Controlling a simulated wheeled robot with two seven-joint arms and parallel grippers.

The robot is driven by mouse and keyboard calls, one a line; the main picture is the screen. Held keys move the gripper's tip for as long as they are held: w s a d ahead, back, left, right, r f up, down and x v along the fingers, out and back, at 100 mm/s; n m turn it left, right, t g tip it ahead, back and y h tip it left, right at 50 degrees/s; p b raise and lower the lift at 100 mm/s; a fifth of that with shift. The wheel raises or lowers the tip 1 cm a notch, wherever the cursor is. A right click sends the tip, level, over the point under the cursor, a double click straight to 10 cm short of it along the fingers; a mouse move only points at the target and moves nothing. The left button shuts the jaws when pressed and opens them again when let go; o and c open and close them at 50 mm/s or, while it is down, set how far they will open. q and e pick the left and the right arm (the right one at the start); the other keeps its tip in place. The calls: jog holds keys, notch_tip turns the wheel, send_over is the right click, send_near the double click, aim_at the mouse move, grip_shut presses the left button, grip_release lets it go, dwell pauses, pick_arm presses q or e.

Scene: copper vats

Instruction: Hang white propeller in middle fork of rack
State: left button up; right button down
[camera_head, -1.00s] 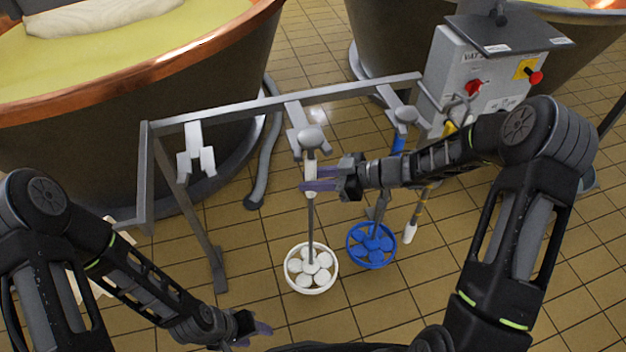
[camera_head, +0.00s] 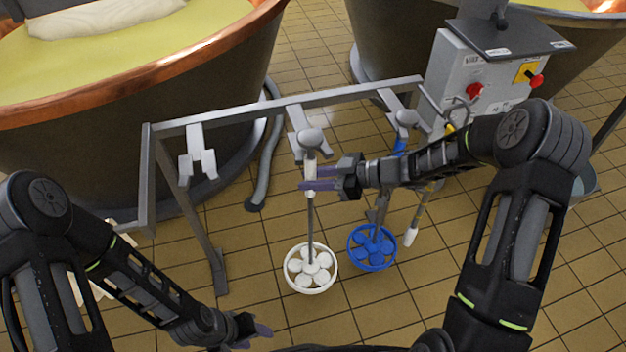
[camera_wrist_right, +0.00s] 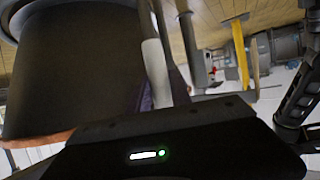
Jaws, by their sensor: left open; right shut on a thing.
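The white propeller (camera_head: 311,268) hangs upright in the head view, its white wheel low and its thin shaft rising to a white grip and a grey knob. The knob is at the middle fork (camera_head: 297,118) of the grey rack (camera_head: 245,111); I cannot tell whether it rests on the prongs. My right gripper (camera_head: 318,185) is shut on the white grip just below the fork. The white grip also shows in the right wrist view (camera_wrist_right: 157,72). My left gripper (camera_head: 262,333) is open and empty, low and left of the white wheel.
A blue propeller (camera_head: 372,247) hangs at the right fork (camera_head: 404,119). The left fork (camera_head: 198,160) is empty. A white-tipped tool (camera_head: 411,236) hangs further right. A copper-rimmed vat (camera_head: 130,130) stands behind the rack, and a grey control box (camera_head: 478,80) at its right end.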

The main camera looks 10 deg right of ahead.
jog(key=shift+w+a+r, duration=0.1)
jog(key=shift+w+r, duration=0.05)
jog(key=shift+w, duration=1)
jog(key=shift+f, duration=0.85)
jog(key=shift+w+f, duration=0.15)
jog(key=shift+f, duration=0.1)
dwell(1.2)
